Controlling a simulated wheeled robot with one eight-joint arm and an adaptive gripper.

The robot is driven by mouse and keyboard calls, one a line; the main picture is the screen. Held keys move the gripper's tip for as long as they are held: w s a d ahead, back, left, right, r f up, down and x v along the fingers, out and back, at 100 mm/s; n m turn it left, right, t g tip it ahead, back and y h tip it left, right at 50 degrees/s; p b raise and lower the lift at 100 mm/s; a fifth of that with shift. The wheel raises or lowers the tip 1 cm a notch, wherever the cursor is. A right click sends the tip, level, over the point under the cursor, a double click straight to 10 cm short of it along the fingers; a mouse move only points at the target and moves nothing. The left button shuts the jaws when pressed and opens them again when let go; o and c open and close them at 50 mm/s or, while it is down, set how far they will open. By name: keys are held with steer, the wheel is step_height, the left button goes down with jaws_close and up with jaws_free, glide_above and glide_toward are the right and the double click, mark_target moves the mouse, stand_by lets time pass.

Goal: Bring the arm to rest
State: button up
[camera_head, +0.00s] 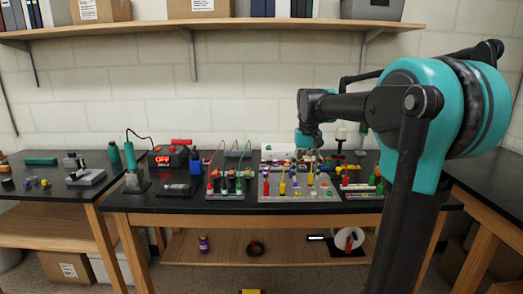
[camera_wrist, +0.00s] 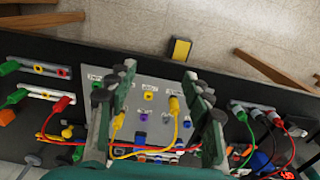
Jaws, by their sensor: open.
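My teal and dark arm reaches in from the right in the head view, bent over the black workbench (camera_head: 150,202). My gripper (camera_head: 308,145) is above the back of the grey panel (camera_head: 300,195), pointing down. In the wrist view my gripper (camera_wrist: 159,72) has its two fingers apart with nothing between the tips. The grey panel (camera_wrist: 150,83) with coloured sockets lies beyond and below the fingers. A yellow lead (camera_wrist: 177,125) with yellow plugs shows between them. Whether the fingers touch anything on the bench cannot be told.
Red and green leads rise from a terminal block (camera_head: 228,187) left of the panel. A soldering-iron-like tool (camera_head: 130,150) and a red-lit unit (camera_head: 165,158) stand further left. A wooden shelf (camera_head: 240,28) runs above.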

steer(key=s+d+f+t, duration=0.2)
steer(key=s+f, duration=0.9)
steer(key=f, duration=0.1)
steer(key=s+d+f+t, duration=0.2)
steer(key=s+f, duration=0.9)
steer(key=f, duration=0.1)
steer(key=shift+s+f, duration=0.15)
steer(key=shift+s, duration=0.05)
